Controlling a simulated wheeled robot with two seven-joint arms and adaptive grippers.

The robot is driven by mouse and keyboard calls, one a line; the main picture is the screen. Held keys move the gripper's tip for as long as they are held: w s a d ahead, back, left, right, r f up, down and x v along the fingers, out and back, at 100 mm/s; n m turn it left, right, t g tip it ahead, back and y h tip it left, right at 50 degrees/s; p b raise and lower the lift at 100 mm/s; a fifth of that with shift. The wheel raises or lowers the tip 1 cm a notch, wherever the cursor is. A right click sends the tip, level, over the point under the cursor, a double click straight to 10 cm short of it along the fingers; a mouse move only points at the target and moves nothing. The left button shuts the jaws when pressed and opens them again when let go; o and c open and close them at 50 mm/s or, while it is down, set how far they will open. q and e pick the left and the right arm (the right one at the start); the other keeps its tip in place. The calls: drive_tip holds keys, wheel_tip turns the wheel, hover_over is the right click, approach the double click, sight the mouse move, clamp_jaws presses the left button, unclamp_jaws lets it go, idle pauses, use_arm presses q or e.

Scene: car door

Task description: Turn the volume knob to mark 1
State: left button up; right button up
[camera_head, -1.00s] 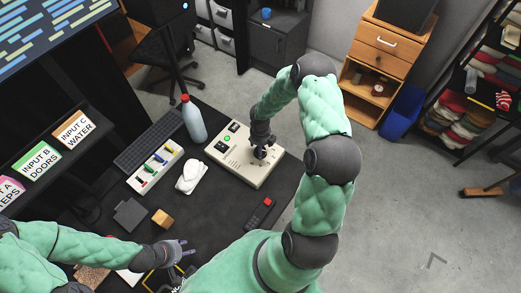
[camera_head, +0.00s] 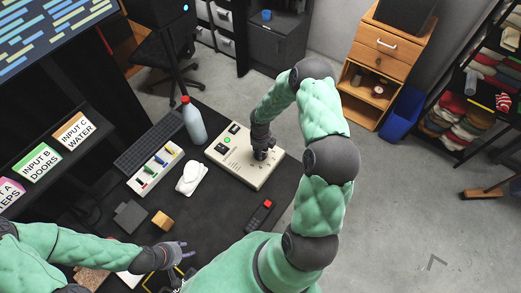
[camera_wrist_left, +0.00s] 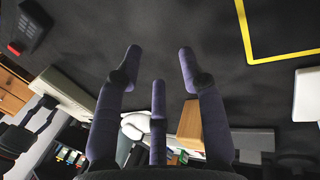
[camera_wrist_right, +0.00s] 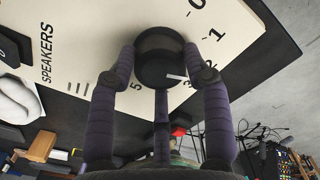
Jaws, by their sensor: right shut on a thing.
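The volume knob (camera_wrist_right: 160,55) is a round dark knob on a cream panel (camera_wrist_right: 100,30). My right gripper (camera_wrist_right: 160,62) has its fingers around the knob and is shut on it. The knob's white pointer line lies toward the lower right, close to mark 3 (camera_wrist_right: 188,84). Mark 1 (camera_wrist_right: 218,35) and mark 2 (camera_wrist_right: 210,68) are farther round to the right. In the head view my right gripper (camera_head: 262,152) covers the knob on the panel box. My left gripper (camera_wrist_left: 160,75) is open and empty above the dark table, at the front in the head view (camera_head: 186,250).
A wooden block (camera_head: 162,220) and a dark remote with a red button (camera_head: 259,214) lie nearer. The table is clear between these.

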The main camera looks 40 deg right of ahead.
drive_tip(key=shift+s+n+p, duration=0.2)
drive_tip(key=shift+n+p, duration=0.95)
drive_tip(key=shift+p, duration=0.8)
drive_tip(key=shift+s+n+p, duration=0.15)
drive_tip(key=shift+n+p, duration=1)
drive_tip(key=shift+p, duration=0.8)
drive_tip(key=shift+f+n+p, duration=0.15)
drive_tip(key=shift+n+p, duration=1)
drive_tip(key=shift+n, duration=0.05)
drive_tip(key=o, duration=1)
drive_tip(key=shift+c, duration=0.2)
drive_tip(key=shift+o, duration=1)
drive_tip(key=shift+d, duration=0.1)
drive_tip(key=shift+w+r, duration=0.2)
